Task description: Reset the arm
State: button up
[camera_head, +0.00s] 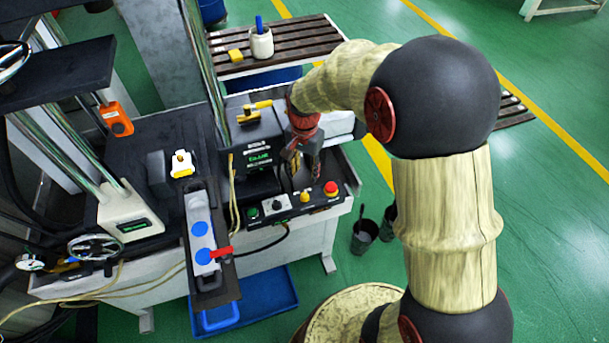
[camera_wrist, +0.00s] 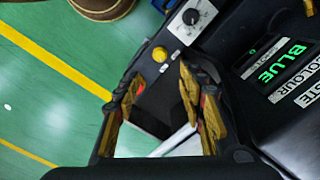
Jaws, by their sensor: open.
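My gripper (camera_head: 303,163) hangs at the end of my arm over the right part of the machine bench, beside the control panel with its buttons and knob. In the wrist view my gripper (camera_wrist: 165,98) shows two dark fingers with yellowish pads, spread apart. Nothing is seen held between them. The control panel (camera_wrist: 173,38) with a yellow button and a white-faced knob lies beyond the fingertips. A dark box with the green word BLUE (camera_wrist: 285,65) is to the right of the fingers. Whether the fingers touch the panel cannot be told.
A red button (camera_head: 331,188) stands on the panel's right end. A long mould tray (camera_head: 228,287) with blue discs lies left of the panel. A slatted bench (camera_head: 290,40) with a white cup (camera_head: 261,43) stands behind. Dark buckets (camera_head: 364,236) stand on the open green floor.

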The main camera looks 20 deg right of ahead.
dwell(0.6)
jog(key=s+r+n+t+b, duration=0.2)
jog(key=s+r+n, duration=0.2)
jog(key=s+r, duration=0.4)
jog(key=s+r+n+t+b, duration=0.2)
jog(key=s+r+n, duration=0.3)
jog(key=s+r, duration=0.4)
jog(key=s+t, duration=0.1)
jog(key=s, duration=0.4)
jog(key=shift+n+t, duration=0.3)
